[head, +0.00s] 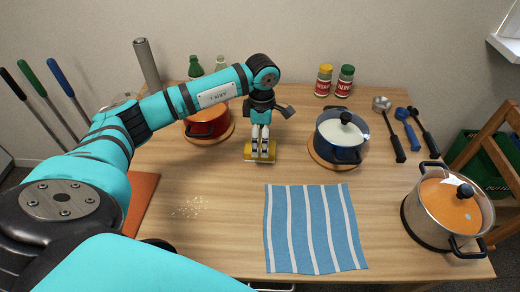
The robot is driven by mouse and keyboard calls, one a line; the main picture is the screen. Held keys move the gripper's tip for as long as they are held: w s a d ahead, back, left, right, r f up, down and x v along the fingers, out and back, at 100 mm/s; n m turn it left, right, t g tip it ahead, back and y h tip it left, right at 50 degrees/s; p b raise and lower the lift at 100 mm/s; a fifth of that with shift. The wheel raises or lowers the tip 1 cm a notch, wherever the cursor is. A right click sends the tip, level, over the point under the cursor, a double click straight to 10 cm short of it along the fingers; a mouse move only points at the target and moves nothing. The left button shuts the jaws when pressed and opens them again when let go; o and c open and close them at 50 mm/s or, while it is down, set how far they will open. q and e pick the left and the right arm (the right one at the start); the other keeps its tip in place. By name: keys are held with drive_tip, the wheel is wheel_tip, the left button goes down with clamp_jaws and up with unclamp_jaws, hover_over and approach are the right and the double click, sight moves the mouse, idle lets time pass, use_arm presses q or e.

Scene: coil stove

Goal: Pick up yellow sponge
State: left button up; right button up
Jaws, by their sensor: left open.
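The yellow sponge (249,151) lies flat on the wooden table, right of the orange-red pot and left of the blue pot. My left arm reaches over from the left. My left gripper (261,154) points down at the sponge, with its open fingers over the sponge's middle. The fingers hide part of the sponge. I cannot tell whether the fingertips touch it. My right gripper is not in view.
An orange-red pot (205,127) and a blue pot (337,154) flank the sponge. A blue striped cloth (312,230), crumbs (187,208) and a lidded pot (435,240) are nearer. Shakers (324,83) and utensils (407,120) are farther back. Table space is clear around the crumbs.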

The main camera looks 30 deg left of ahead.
sight(260, 146)
use_arm(q)
drive_tip(key=shift+a+f+p, duration=0.15)
drive_tip(key=shift+f+p, duration=0.1)
drive_tip(key=shift+f, duration=1.15)
drive_tip(key=shift+a+f+p, duration=0.1)
drive_tip(key=shift+f+p, duration=0.1)
drive_tip(key=shift+f, duration=1.15)
drive_tip(key=shift+c, duration=0.3)
drive_tip(key=c, duration=1)
